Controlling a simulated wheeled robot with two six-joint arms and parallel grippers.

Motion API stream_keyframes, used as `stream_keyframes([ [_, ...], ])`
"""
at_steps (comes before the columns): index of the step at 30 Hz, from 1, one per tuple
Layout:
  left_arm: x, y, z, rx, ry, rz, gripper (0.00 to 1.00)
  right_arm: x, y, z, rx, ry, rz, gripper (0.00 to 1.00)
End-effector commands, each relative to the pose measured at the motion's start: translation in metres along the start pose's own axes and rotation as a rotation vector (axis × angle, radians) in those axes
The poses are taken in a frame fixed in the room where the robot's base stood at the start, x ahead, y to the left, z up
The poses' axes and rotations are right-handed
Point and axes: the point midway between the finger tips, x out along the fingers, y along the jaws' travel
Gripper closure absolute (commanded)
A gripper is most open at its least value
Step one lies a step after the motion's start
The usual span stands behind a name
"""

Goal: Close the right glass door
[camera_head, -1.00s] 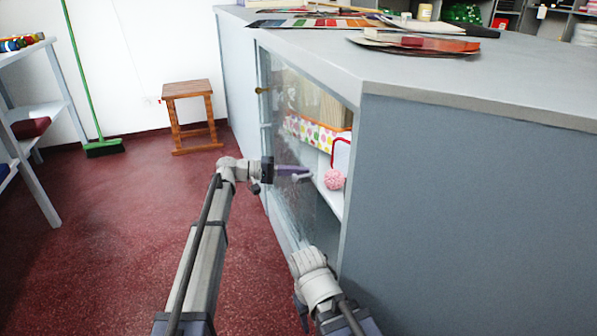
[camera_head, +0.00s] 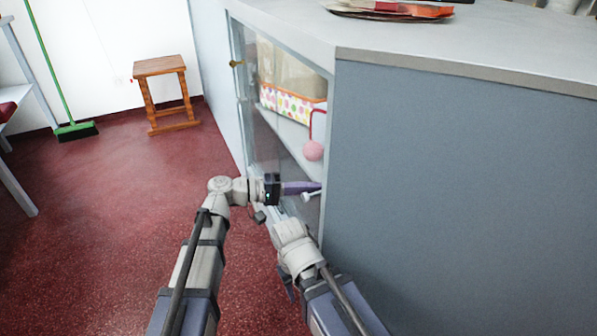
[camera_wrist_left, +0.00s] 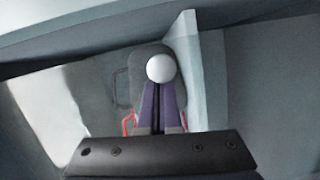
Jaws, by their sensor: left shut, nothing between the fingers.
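The glass front (camera_head: 262,135) is on the side of the grey-blue counter cabinet (camera_head: 440,170). A pale round knob (camera_head: 311,195) shows low near its right end; it is a white ball (camera_wrist_left: 160,68) in the left wrist view, over a glass pane (camera_wrist_left: 105,85). My left gripper (camera_head: 312,187) has its purple fingers shut and empty. Its tips (camera_wrist_left: 158,88) are right at the knob; I cannot tell whether they touch it. How far the right door stands from its frame is unclear.
Behind the glass are a dotted box (camera_head: 292,104) and a pink ball (camera_head: 313,150) on shelves. A brass knob (camera_head: 236,63) sits farther left. A wooden stool (camera_head: 162,90) and green broom (camera_head: 75,130) stand by the wall. Red floor (camera_head: 110,220) is clear on the left.

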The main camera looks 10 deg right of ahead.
Motion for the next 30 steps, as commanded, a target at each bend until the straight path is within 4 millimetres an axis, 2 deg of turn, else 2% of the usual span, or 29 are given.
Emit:
stream_keyframes([
  [1, 0.002, 0.002, 0.013, 0.0, 0.0, 0.0, 1.0, 0.0, 0.0, 0.0, 0.0, 0.0, 0.0, 0.5],
  [3, 0.004, 0.003, 0.023, 0.0, 0.001, 0.0, 1.0, 0.0, 0.0, 0.0, 0.0, 0.0, 0.0, 0.5],
  [9, 0.009, 0.004, 0.037, 0.0, 0.001, 0.0, 1.0, 0.0, 0.0, 0.0, 0.0, 0.0, 0.0, 0.5],
  [24, 0.012, 0.005, 0.044, 0.0, -0.008, -0.001, 1.0, 0.0, 0.0, 0.0, 0.0, 0.0, 0.0, 0.5],
  [30, 0.011, 0.006, 0.034, 0.0, -0.004, -0.001, 1.0, -0.002, 0.0, 0.0, 0.0, 0.0, 0.0, 0.5],
])
